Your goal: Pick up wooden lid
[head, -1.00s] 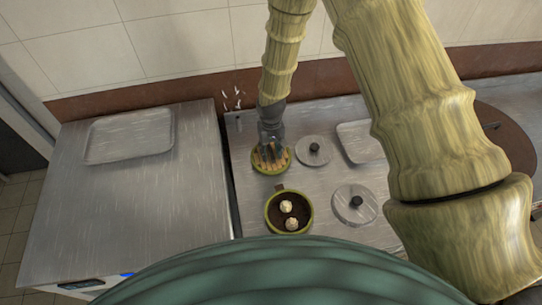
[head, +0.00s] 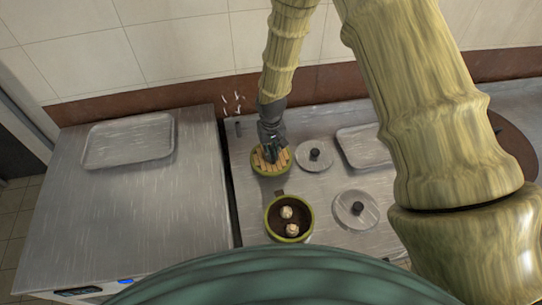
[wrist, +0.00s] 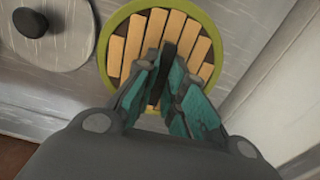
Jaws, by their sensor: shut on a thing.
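The wooden lid (head: 284,157) is round, with pale slats and a green rim. It is at the back left of the steel counter in the head view, and it also shows in the wrist view (wrist: 127,42). My gripper (head: 270,154) is over the lid from above. In the wrist view my gripper (wrist: 165,68) has its teal fingers close together around a dark upright piece at the lid's middle, and is shut on it. The fingers hide part of the slats. I cannot tell whether the lid is clear of what is under it.
A green-rimmed pot (head: 271,228) with two pale round items stands in front. Two grey lids with black knobs (head: 314,157) (head: 356,208) lie to the right. A steel tray (head: 365,148) is at the back right, another tray (head: 130,141) on the left counter, which is otherwise bare.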

